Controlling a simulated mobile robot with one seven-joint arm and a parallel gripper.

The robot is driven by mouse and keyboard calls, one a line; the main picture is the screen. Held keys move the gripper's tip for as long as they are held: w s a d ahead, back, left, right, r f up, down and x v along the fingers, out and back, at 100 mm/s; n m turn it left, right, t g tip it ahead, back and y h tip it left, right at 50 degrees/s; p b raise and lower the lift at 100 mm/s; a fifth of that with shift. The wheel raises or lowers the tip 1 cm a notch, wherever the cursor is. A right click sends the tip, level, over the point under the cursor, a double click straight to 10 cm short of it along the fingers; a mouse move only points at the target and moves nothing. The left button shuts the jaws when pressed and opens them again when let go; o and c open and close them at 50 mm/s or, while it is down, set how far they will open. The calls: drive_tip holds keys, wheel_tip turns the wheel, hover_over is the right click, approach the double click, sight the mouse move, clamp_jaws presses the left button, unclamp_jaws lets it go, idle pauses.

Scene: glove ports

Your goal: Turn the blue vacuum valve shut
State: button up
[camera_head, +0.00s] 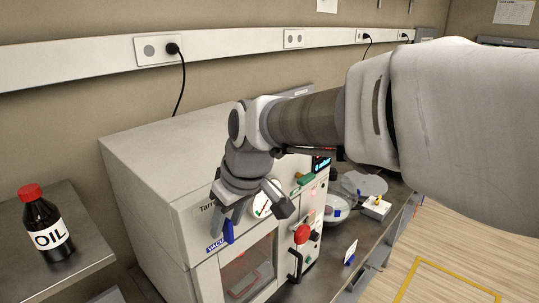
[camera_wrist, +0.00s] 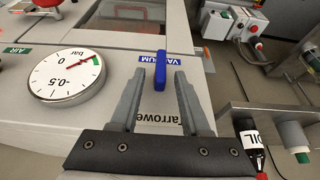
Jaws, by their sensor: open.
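The blue vacuum valve handle (camera_head: 229,231) is on the front of the pale oven-like cabinet (camera_head: 150,150), beside the VACUUM label (camera_head: 215,246). In the wrist view the handle (camera_wrist: 160,70) lies lengthwise between the fingertips of my gripper (camera_wrist: 159,78). My gripper (camera_head: 228,219) is open, with a gap visible on both sides of the handle. The fingers hide part of it in the head view. The round gauge (camera_wrist: 67,75) is beside the VACUUM label in the wrist view; its red needle lies near the green mark close to 0.
An oil bottle (camera_head: 46,228) with a red cap stands on the left bench. A red knob (camera_head: 302,234) and a black door handle (camera_head: 295,264) are right of the cabinet window. Dishes (camera_head: 364,183) lie on the bench to the right.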

drive_tip(key=shift+f, duration=0.1)
clamp_jaws()
drive_tip(key=shift+w+d, duration=0.1)
drive_tip(key=shift+w, duration=0.05)
idle(0.4)
drive_tip(key=shift+w+d+f+m+g+y+b, duration=0.35)
drive_tip(key=shift+m+g+y+b, duration=0.45)
drive_tip(key=shift+g+y, duration=1.2)
drive_tip(key=shift+w+d+f+m+g+y+b, duration=0.15)
drive_tip(key=shift+f+m+g+y+b, duration=0.5)
drive_tip(key=shift+g+y, duration=1.3)
drive_tip(key=shift+w+d+f+m+g+y+b, duration=0.3)
drive_tip(key=shift+m+g+y+b, duration=0.7)
drive_tip(key=shift+g+y, duration=0.95)
drive_tip(key=shift+a+r+t+y, duration=0.1)
drive_tip(key=shift+t+y, duration=0.3)
drive_tip(key=shift+y, duration=0.1)
